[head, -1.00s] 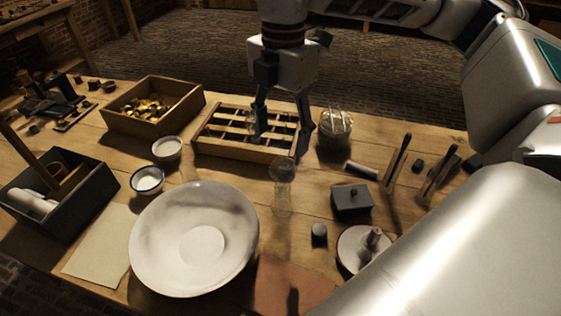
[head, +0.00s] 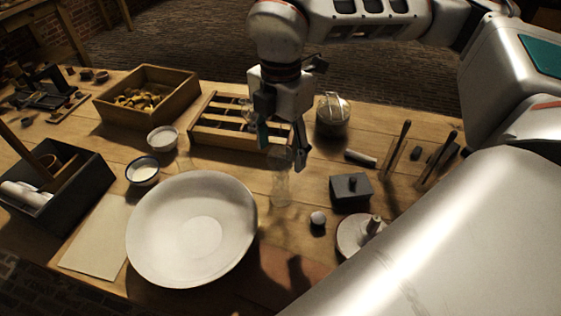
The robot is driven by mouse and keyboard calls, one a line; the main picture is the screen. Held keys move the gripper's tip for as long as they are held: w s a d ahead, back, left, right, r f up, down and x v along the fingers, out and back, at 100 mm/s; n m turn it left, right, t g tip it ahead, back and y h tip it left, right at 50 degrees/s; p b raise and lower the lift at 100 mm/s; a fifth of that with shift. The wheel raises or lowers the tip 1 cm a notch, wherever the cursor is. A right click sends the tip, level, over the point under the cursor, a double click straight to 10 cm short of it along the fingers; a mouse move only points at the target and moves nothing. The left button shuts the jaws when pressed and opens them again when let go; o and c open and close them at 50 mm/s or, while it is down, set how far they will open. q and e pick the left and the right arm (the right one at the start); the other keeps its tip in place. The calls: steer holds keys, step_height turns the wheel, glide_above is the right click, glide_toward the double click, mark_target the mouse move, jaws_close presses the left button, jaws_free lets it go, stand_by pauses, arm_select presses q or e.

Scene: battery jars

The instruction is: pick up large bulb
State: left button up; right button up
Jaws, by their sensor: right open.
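The large bulb appears to be the clear glass piece (head: 281,187) standing upright in the middle of the table, with a rounded top and a see-through lower part. My right gripper (head: 283,152) points down from above with its fingers apart. Its fingertips are at the bulb's top, one on each side in this view. I cannot tell whether they touch the glass. My left gripper is not in view.
A slatted wooden rack (head: 222,142) stands just behind the gripper, with a lidded glass jar (head: 333,111) to its right. A large pale dish (head: 165,235) is front left. A dark lidded box (head: 350,187) and small grey knob (head: 318,218) stand to the right.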

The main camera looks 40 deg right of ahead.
steer(key=c, duration=1.1)
steer(key=shift+o, duration=0.2)
steer(key=shift+r, duration=0.1)
